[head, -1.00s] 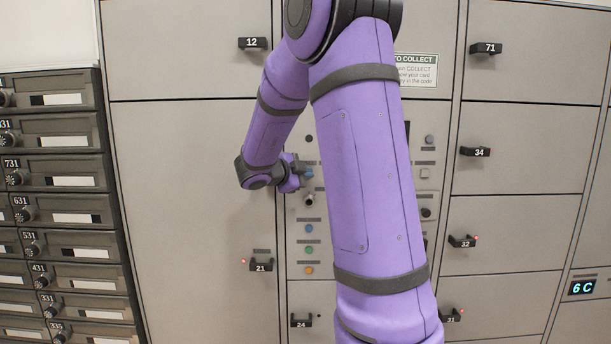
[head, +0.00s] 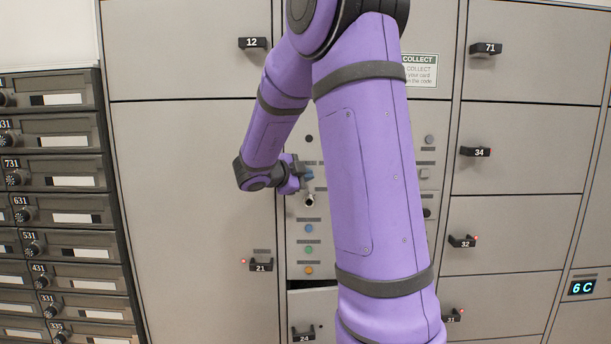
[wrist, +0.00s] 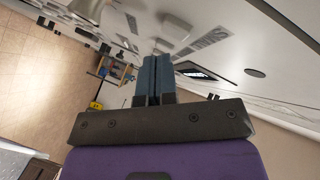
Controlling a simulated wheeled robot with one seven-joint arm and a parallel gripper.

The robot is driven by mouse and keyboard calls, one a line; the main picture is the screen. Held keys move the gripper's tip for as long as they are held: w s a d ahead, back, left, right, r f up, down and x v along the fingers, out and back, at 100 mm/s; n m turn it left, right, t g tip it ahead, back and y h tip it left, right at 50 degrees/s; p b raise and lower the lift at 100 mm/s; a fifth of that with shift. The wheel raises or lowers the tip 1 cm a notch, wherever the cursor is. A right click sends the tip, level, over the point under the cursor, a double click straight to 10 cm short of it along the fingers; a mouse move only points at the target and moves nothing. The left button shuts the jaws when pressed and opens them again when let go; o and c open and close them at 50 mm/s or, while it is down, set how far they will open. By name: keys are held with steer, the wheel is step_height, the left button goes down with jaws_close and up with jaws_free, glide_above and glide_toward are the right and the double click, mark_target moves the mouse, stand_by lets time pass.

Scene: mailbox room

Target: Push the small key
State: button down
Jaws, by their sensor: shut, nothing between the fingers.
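My gripper (head: 308,175) is at the left part of the grey control panel (head: 294,246), with its dark blue fingers shut and empty. In the wrist view the shut fingertips (wrist: 158,60) point at the panel face. A pale, square-looking key (wrist: 175,25) stands out just beyond and to the right of the fingertips, beside a label (wrist: 207,42) that appears to read SMALL. A small gap seems to separate fingertips and key, but contact cannot be told for sure. In the head view my gripper hides this spot.
Below my gripper are a round dark-centred fitting (head: 310,200) and blue (head: 309,229), green (head: 308,249) and orange (head: 308,269) buttons. Door 24 (head: 301,309) stands ajar, with a dark gap along its top. My arm covers much of the panel.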

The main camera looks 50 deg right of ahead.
steer(key=shift+s+a, duration=1.6)
steer(key=shift+a, duration=0.3)
